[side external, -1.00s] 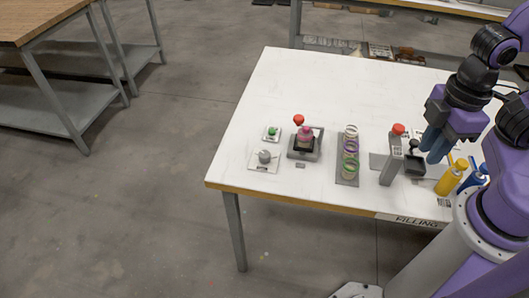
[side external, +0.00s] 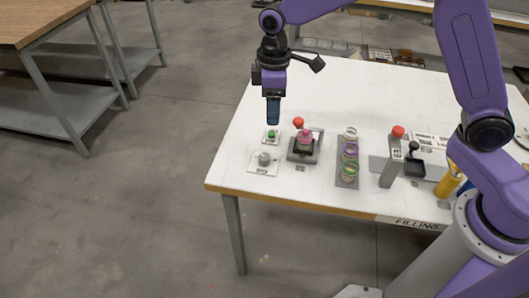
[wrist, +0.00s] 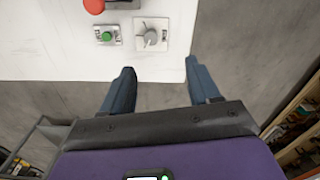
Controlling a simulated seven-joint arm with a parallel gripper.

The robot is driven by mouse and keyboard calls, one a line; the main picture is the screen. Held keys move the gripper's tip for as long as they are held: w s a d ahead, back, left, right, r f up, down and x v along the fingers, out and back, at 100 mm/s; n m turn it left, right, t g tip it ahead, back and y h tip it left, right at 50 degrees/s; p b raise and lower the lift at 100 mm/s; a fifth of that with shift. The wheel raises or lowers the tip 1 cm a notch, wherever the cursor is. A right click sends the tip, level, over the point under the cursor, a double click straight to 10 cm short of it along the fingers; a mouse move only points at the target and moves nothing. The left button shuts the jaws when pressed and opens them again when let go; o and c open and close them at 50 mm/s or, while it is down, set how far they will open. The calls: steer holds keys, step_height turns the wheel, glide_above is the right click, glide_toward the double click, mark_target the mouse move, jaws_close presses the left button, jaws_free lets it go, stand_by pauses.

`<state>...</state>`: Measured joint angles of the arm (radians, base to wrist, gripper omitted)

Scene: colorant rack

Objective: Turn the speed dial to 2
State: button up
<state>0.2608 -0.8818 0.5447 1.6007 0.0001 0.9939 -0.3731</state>
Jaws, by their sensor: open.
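The speed dial (side external: 264,158) is a grey knob on a white square plate near the table's front left corner. In the wrist view the dial (wrist: 151,38) shows at the top, beyond my fingertips, with a pointer on its knob. Its marks are too small to read. My gripper (side external: 273,121) hangs above the table's left edge, above and behind the dial, apart from it. In the wrist view my gripper (wrist: 160,72) is open and empty, its two blue fingers spread wide.
A green button (side external: 271,135) sits right beside the dial plate. A device with a pink item (side external: 305,138) and a red knob (side external: 298,122) stands to the right. Farther right are a ring rack (side external: 348,172), a grey post with a red top (side external: 391,160) and a yellow bottle (side external: 447,183).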

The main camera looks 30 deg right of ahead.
mark_target(264, 156)
steer(key=w+f, duration=0.1)
steer(key=f, duration=0.5)
steer(key=w+f, duration=0.1)
steer(key=f, duration=0.5)
steer(key=w+f, duration=0.1)
steer(key=f, duration=0.6)
steer(key=shift+w+a, duration=0.1)
steer(key=c, duration=1)
steer(key=shift+c, duration=0.2)
steer(key=shift+m, duration=0.4)
steer(key=m, duration=0.5)
steer(key=shift+r+m, duration=0.1)
steer(key=shift+m, duration=0.2)
steer(key=m, duration=0.5)
steer(key=shift+m, duration=0.4)
